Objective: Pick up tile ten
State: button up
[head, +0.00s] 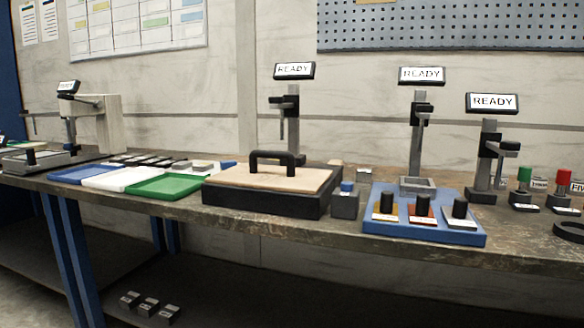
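I cannot pick out tile ten, because the markings on the small pieces are too small to read. A row of small dark flat pieces (150,160) lies on the bench behind the coloured trays. Several small grey blocks with pale labelled tops (148,306) sit on the lower level under the bench. My gripper is not in view.
On the bench (340,228) are blue (75,176), white (112,182) and green (165,187) trays, a black box with a handled wooden lid (268,180), and a blue holder (440,234) with three black knobs. Several stands bear READY signs (294,70). Blue legs (70,255) support the bench.

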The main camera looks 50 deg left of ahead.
aim_at(203, 167)
jog(key=u, duration=2.5)
jog(key=i+u, duration=0.2)
jog(key=i, duration=0.25)
jog(key=i+l+u, duration=0.2)
jog(key=i, duration=0.3)
jog(key=i+u, duration=0.2)
jog(key=i, duration=0.25)
